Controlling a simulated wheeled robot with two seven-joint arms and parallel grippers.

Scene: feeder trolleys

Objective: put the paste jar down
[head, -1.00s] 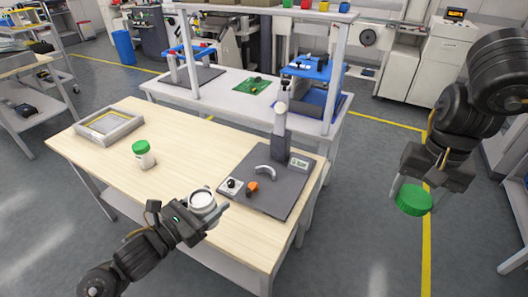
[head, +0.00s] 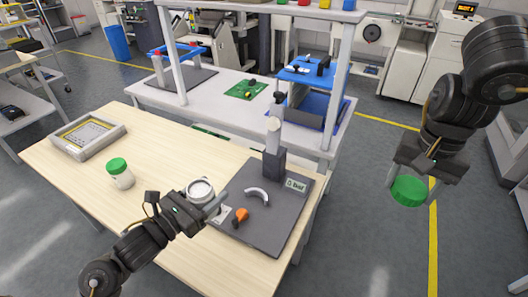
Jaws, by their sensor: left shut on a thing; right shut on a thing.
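An open white paste jar (head: 200,188) is held in my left gripper (head: 207,204) at the left edge of the dark mat (head: 277,217). The jar looks upright and its mouth faces up. I cannot tell whether its base touches the table. My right gripper (head: 409,182) is shut on a green lid (head: 408,194), held over the floor to the right of the table. A second white jar (head: 122,179) with a green lid stands on the wooden table (head: 160,208), left of my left gripper.
On the mat are a white curved part (head: 258,195), an orange piece (head: 240,216) and a dark post device (head: 273,160). A grey tray (head: 88,148) sits at the table's far left.

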